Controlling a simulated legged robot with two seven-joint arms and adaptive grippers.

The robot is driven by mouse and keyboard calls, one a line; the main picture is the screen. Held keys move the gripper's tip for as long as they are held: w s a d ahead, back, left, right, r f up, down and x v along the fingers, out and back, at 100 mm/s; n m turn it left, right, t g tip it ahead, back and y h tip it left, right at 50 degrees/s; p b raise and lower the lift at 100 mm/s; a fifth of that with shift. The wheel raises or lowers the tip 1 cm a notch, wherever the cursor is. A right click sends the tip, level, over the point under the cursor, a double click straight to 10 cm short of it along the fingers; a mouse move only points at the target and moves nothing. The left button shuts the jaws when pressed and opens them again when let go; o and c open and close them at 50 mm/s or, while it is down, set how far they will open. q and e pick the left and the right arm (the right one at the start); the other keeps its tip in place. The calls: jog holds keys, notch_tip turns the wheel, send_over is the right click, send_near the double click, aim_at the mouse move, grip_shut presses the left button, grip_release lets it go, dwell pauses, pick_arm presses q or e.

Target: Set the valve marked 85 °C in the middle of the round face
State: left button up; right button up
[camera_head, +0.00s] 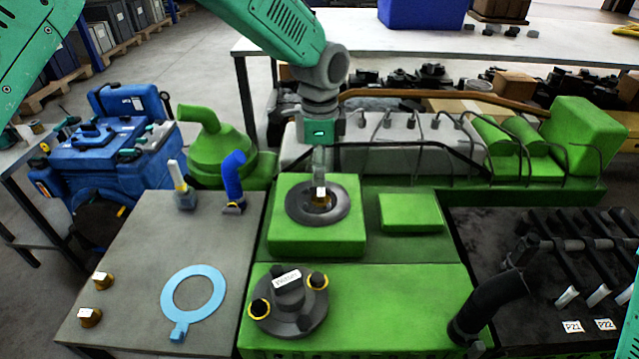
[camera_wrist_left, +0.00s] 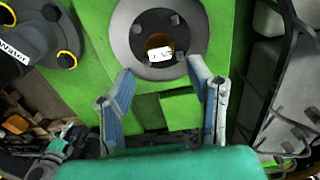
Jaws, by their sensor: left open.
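The round face (camera_head: 339,214) is a dark grey disc with a central opening on a green block. A brass valve (camera_head: 319,200) with a white label is at its middle; the label is too small to read. The wrist view also shows the valve (camera_wrist_left: 159,44) inside the round face (camera_wrist_left: 126,20). My left gripper (camera_head: 320,178) is directly above the valve. In the wrist view its fingers (camera_wrist_left: 162,76) are spread, with nothing between the tips. I cannot tell whether the valve is fully seated. My right gripper is not in view.
Two more labelled brass valves (camera_head: 90,317) (camera_head: 103,280) stand on the grey bench (camera_head: 135,235) at left, near a light-blue ring (camera_head: 166,303). A dark flanged cover (camera_head: 289,316) with yellow-ringed ports lies in front of the round face. A blue elbow pipe (camera_head: 232,178) stands left of it.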

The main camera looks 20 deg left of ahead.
pick_arm(q)
jog(key=r, duration=0.5)
jog(key=shift+a+r, duration=0.1)
jog(key=shift+a, duration=0.25)
